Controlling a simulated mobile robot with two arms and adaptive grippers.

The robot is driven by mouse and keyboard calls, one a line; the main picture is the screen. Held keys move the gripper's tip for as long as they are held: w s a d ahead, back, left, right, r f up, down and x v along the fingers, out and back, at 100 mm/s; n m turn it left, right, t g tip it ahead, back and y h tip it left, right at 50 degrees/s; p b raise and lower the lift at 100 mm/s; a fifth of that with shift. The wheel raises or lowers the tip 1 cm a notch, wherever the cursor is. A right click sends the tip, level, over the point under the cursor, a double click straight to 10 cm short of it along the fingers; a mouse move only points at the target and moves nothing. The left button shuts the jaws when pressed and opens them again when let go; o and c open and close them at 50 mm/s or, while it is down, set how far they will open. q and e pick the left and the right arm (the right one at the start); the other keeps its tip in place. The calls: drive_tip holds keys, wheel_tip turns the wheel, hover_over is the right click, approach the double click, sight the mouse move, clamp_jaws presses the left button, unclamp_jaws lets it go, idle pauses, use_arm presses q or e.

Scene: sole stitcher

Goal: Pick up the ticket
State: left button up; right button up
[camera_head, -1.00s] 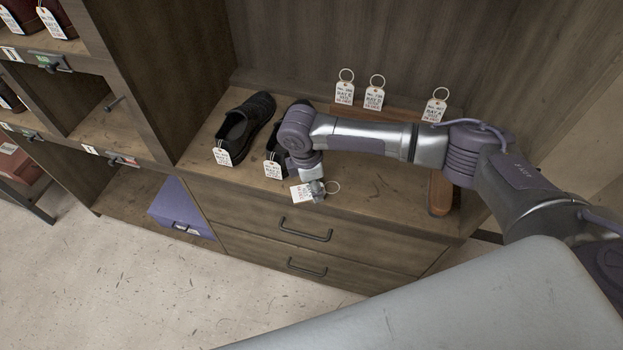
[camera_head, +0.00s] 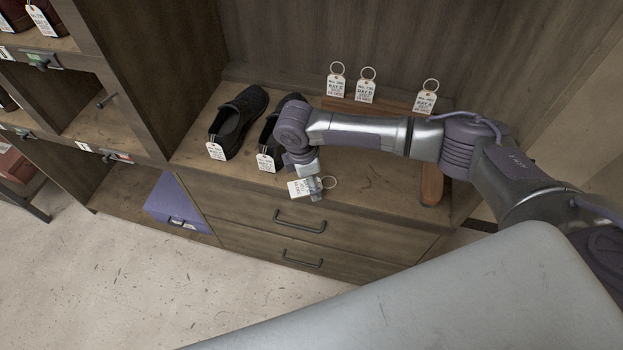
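A white ticket (camera_head: 300,188) with printed text and a metal ring (camera_head: 329,182) is at my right gripper (camera_head: 314,192), just above the front edge of the bench top. The fingers appear closed on the ticket near its ring end. Three similar tickets stand at the back of the bench: a left one (camera_head: 336,86), a middle one (camera_head: 365,90) and a right one (camera_head: 426,101). Two dark shoes, one (camera_head: 238,119) and another (camera_head: 270,136), each bear a white tag at the front. The second shoe is partly hidden by my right arm. My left gripper is not in view.
The wooden bench (camera_head: 375,205) has drawers with dark handles (camera_head: 300,221) below its top. Shelving cubbies (camera_head: 95,120) stand at the left, with a purple box (camera_head: 172,205) low down. A brown wooden piece (camera_head: 432,184) lies at the bench's right. Floor in front is clear.

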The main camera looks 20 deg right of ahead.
sight(305, 187)
wheel_tip(305, 187, up, 12)
drive_tip(key=a, duration=0.1)
drive_tip(key=shift+a, duration=0.4)
drive_tip(key=shift+f, duration=0.1)
